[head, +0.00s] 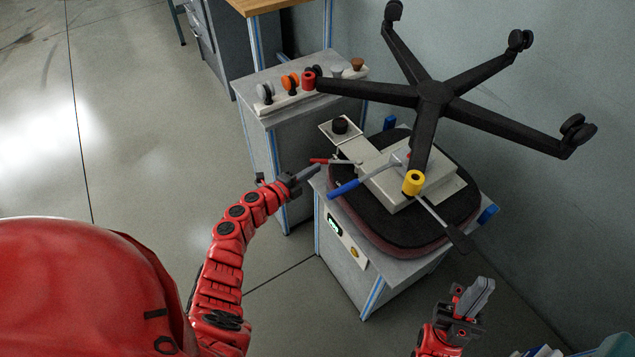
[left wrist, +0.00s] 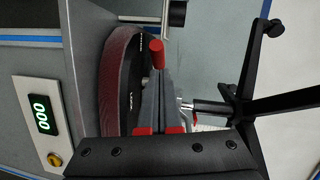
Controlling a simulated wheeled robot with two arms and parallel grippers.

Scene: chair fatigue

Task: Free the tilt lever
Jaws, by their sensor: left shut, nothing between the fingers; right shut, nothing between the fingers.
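An upside-down office chair lies with its dark seat (head: 349,215) on a grey stand and its black star base (head: 434,98) in the air. From its light mechanism plate (head: 385,184) come a red-handled lever (head: 330,161), a blue-handled lever (head: 345,190) and a lever with a black paddle (head: 455,235). Which is the tilt lever I cannot tell. A yellow collar (head: 413,182) sits by the column. My left gripper (head: 316,170) is shut and empty near the red handle, which shows beyond the fingers in the left wrist view (left wrist: 157,54). My right gripper (head: 483,291) is shut and empty, apart from the chair.
The stand front has a display reading 000 (left wrist: 43,115) and a yellow knob (left wrist: 55,159). A side cabinet (head: 262,125) holds a rack with several knobs and casters (head: 290,95). Blue clamps (head: 488,214) stand at the seat's edge. Floor at left is clear.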

